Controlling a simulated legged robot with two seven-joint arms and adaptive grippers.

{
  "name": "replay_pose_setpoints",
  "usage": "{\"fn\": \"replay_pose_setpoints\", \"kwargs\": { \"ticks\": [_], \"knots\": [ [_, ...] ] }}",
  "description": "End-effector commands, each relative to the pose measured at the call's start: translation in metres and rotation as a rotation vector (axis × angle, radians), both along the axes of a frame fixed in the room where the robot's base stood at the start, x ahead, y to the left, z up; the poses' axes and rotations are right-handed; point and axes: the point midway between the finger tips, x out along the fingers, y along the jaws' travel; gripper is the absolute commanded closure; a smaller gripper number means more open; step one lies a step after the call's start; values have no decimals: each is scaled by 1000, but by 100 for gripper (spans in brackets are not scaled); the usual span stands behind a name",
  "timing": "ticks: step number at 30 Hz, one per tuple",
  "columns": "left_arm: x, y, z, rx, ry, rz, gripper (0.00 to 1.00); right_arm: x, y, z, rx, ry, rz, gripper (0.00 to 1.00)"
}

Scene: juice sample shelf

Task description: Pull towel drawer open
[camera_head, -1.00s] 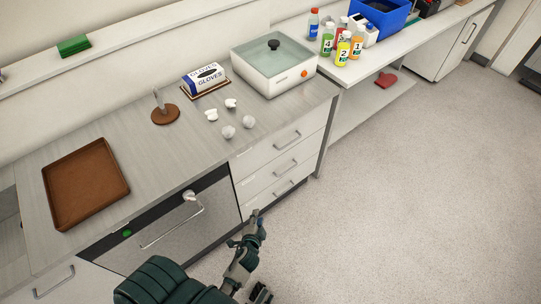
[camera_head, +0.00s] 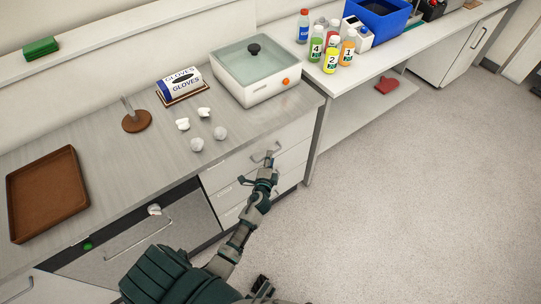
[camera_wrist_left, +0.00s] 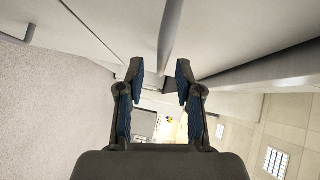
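A stack of white drawers (camera_head: 222,176) with metal bar handles stands under the counter in the head view. The small drawer labels are too small to read, so I cannot tell which one is the towel drawer. My left gripper (camera_head: 268,163) is at the front of the stack, at the upper drawer's handle (camera_head: 262,155), partly covering the fronts. In the left wrist view my left gripper (camera_wrist_left: 160,78) is open, its two fingers apart. A grey handle bar (camera_wrist_left: 171,32) runs toward the gap between the fingertips; contact cannot be told. My right gripper is not in view.
The counter holds a brown tray (camera_head: 47,195), a glove box (camera_head: 180,86), a glass-lidded white water bath (camera_head: 262,90) and several small white pieces. Left of the drawers is a dishwasher-like front (camera_head: 140,235) with a bar handle. The floor (camera_head: 400,190) on the right is clear.

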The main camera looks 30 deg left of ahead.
Motion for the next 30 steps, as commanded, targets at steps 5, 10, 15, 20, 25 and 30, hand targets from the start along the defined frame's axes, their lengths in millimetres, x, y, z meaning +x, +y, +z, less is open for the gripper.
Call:
{"fn": "replay_pose_setpoints", "kwargs": {
  "ticks": [5,10,15,20,25,30],
  "knots": [
    [17,9,-4,-1,0,1,65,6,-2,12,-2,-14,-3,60],
    [21,13,-5,-3,1,1,65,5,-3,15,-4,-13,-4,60],
    [21,11,-4,-2,0,1,65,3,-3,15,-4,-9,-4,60],
    [21,10,-4,-1,1,0,100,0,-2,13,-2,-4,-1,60],
    [21,9,-4,-1,2,0,100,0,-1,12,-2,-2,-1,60],
    [22,9,-5,-3,1,-2,100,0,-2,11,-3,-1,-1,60]
  ]
}}
